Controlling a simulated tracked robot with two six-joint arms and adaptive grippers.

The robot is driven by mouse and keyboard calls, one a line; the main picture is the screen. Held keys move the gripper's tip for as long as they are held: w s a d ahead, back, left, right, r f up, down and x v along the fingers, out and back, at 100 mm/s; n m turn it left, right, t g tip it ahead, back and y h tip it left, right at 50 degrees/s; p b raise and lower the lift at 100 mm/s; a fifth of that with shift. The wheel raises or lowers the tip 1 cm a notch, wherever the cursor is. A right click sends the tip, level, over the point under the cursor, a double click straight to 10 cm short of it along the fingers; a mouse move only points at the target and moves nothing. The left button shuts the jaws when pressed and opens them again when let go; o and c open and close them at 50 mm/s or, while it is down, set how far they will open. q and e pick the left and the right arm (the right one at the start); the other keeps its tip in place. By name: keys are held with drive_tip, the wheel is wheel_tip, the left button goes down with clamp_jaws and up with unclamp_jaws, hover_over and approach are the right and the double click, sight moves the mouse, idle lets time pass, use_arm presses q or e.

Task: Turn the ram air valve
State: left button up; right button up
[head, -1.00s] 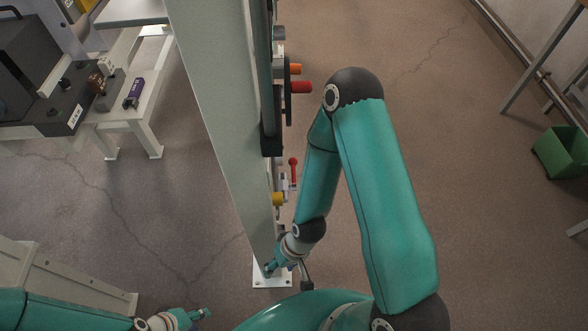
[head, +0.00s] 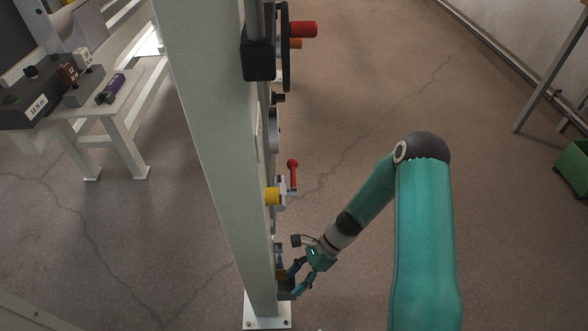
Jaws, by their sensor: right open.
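My right gripper (head: 296,279) is low beside the right face of a pale upright post (head: 225,180). Its fingers are spread apart and empty, with the tips near a small dark fitting (head: 284,289) on the post. I cannot tell whether they touch it. Above the gripper, a valve with a red lever (head: 293,176) and a yellow part (head: 272,196) sticks out from the post. The lever points up in the picture. No readable label shows which fitting is the ram air valve. My left gripper is out of view.
Higher on the post are a dark wheel (head: 285,50) and a red handle (head: 303,29). A bench (head: 112,110) with a purple device (head: 110,89) stands at the left. A green bin (head: 573,168) is at the right edge. The floor right of the post is open.

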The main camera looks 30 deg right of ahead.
drive_tip(key=w+d+r+m+t+y, duration=0.2)
drive_tip(key=w+d+r+m+t, duration=0.45)
drive_tip(key=d+m, duration=0.25)
drive_tip(key=m+t, duration=0.7)
approach(293, 164)
drive_tip(key=b+x, duration=0.1)
drive_tip(key=x, duration=0.2)
drive_tip(key=f+b+x, duration=0.1)
drive_tip(key=x, duration=0.3)
drive_tip(key=b+x, duration=0.1)
drive_tip(key=x, duration=0.2)
drive_tip(key=shift+w+d+f, duration=0.15)
drive_tip(key=shift+w+d, duration=0.05)
drive_tip(key=shift+w, duration=0.35)
clamp_jaws()
